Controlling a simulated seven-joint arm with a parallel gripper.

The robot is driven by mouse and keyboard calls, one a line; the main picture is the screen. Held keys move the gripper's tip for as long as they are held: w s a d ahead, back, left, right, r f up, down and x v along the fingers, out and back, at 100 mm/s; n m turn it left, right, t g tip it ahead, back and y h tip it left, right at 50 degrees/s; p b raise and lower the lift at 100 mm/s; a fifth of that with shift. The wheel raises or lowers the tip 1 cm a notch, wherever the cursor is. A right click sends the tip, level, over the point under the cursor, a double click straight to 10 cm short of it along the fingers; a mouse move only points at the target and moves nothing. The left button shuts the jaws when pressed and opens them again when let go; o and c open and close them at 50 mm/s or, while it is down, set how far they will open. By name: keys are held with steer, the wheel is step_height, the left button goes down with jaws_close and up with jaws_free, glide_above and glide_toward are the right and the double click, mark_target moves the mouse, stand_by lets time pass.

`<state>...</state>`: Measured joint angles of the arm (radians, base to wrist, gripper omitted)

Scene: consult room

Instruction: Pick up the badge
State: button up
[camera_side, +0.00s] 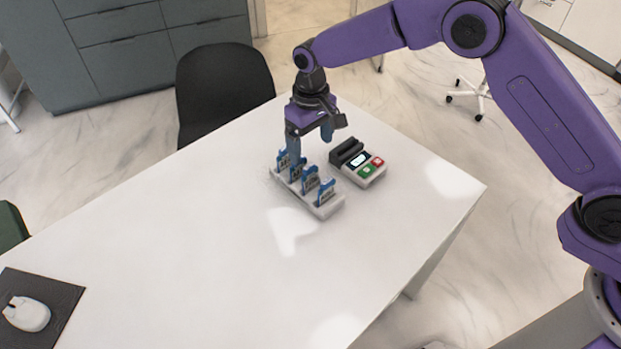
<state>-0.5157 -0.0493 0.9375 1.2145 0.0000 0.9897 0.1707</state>
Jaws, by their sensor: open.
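Several blue-topped badges stand upright in a row in a white rack on the table. The nearest badge (326,192) is at the front right end of the rack (327,211). Another badge (310,180) stands just behind it, and more stand toward the back left end (283,160). My gripper (311,148) is open and points down over the back part of the rack. One finger is close to the rear badges and partly hides them. I cannot tell whether it touches any of them.
A small device (358,163) with a screen and red and green buttons sits right of the rack, close to my gripper. A mouse (27,314) lies on a dark mat (62,292). A black chair (224,88) stands behind.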

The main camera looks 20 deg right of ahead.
mark_target(311, 167)
step_height(311, 167, down, 10)
steer(key=shift+f, duration=0.2)
steer(key=c, duration=1.1)
